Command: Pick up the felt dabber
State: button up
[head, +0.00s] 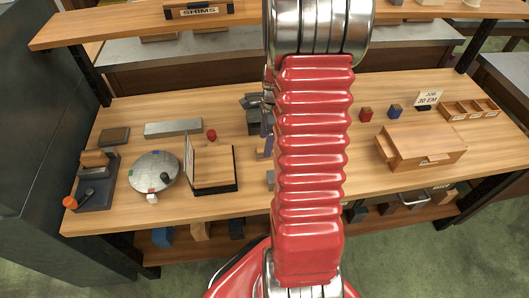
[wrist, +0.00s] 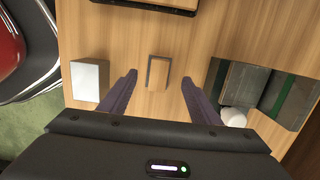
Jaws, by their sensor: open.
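My gripper (wrist: 158,80) is open in the wrist view, its two dark purple fingers apart with nothing held. Between and below the fingertips a small wooden block with a dark side (wrist: 160,74) lies on the bench top. It may be the felt dabber, but I cannot tell for sure. The same block seems to show in the head view (head: 264,148), partly hidden by my red arm. The gripper itself is mostly hidden behind my arm there.
Close by are a pale grey block (wrist: 89,80) and a dark box with green strips (wrist: 265,92), with a white round thing beside it. A wood-topped tray (head: 213,168), a round disc (head: 153,172), a red piece (head: 211,135) and a drawer box (head: 425,145) stand on the bench.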

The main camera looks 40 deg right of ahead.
jog(key=shift+a+f, duration=0.15)
jog(key=shift+f, duration=0.95)
jog(key=shift+a+f, duration=0.1)
jog(key=shift+f, duration=0.95)
jog(key=c, duration=1.3)
jog(key=shift+o, duration=0.2)
notch_tip(320, 180, up, 9)
jog(key=shift+w+r, duration=0.1)
jog(key=shift+r, duration=0.45)
